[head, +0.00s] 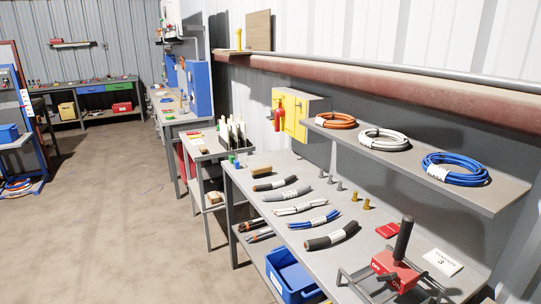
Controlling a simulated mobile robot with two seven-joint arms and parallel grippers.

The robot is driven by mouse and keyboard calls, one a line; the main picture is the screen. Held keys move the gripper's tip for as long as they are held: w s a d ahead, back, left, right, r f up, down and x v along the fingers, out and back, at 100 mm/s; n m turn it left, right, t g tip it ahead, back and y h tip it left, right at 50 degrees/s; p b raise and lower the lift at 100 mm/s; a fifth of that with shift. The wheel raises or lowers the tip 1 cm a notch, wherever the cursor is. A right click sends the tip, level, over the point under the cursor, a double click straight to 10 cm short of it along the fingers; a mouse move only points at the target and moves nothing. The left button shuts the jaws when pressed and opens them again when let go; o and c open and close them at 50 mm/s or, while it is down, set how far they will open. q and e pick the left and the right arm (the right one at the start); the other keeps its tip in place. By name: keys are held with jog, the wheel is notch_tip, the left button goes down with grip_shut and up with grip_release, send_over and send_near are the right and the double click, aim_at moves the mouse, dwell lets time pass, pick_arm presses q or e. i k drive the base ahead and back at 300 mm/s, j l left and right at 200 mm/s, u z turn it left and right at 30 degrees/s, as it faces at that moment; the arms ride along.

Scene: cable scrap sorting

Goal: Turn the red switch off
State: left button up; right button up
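A yellow box (300,112) is fixed to the wall above the back of the near workbench. A red switch handle (277,118) sits on its left side and looks roughly upright. It is small here, and I cannot tell from it whether the switch is on or off. Neither of my grippers is in view.
The near grey workbench (262,212) carries several cable pieces and a red tool with a black handle (403,245). A shelf (405,158) with cable coils juts out right of the box. A blue bin (292,277) sits below. The floor (105,215) at left is clear.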

aim_at(279, 113)
jog(key=i+j, duration=0.4)
jog(key=i+j+z, duration=0.15)
jog(key=i+j, duration=0.65)
jog(key=j, duration=0.2)
jog(key=i+j+z, duration=0.1)
jog(key=i+j, duration=0.25)
jog(key=j, duration=0.15)
jog(key=i+j, duration=0.35)
jog(key=j, duration=0.15)
jog(key=i+z, duration=0.05)
